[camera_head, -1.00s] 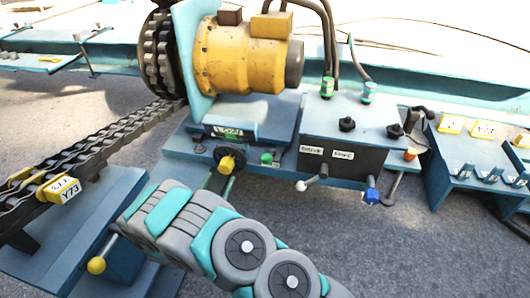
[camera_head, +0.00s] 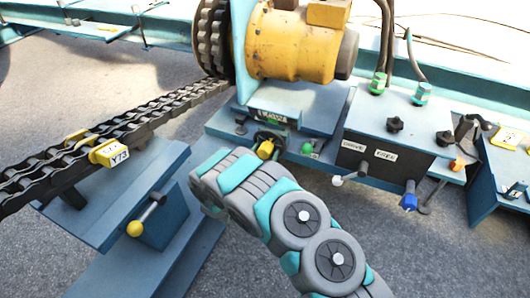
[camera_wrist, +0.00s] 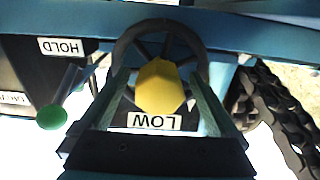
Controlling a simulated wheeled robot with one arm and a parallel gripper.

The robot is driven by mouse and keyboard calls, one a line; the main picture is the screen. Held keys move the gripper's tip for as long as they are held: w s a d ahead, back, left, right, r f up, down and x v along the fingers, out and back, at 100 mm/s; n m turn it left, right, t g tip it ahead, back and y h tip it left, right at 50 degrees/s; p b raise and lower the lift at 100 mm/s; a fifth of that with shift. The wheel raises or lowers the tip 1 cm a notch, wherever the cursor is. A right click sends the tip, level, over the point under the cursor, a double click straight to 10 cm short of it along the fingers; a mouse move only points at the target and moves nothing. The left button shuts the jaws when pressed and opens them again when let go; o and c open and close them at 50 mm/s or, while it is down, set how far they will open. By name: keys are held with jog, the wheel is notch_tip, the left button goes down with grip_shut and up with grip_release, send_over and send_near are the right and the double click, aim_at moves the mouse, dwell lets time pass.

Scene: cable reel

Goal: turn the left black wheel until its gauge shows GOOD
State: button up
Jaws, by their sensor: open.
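The black wheel (camera_wrist: 205,55) with a yellow hub (camera_wrist: 162,86) fills the middle of the wrist view. In the head view the wheel (camera_head: 259,136) sits below the yellow motor, partly hidden behind its yellow hub (camera_head: 265,150). A white plate (camera_wrist: 155,120) beside the wheel reads LOW, upside down in the wrist view. My gripper (camera_wrist: 159,77) is open, with one finger on each side of the yellow hub and in front of the wheel. Whether the fingers touch the hub or rim I cannot tell. In the head view my gripper is hidden behind my arm.
A lever with a green knob (camera_wrist: 51,117) and a HOLD label (camera_wrist: 61,47) are left in the wrist view. A chain (camera_wrist: 275,110) hangs at the right. In the head view a control box (camera_head: 372,160) with levers stands right of the wheel, and a yellow-knobbed lever (camera_head: 135,228) at lower left.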

jog(key=shift+c, duration=0.3)
grip_shut()
dwell(0.6)
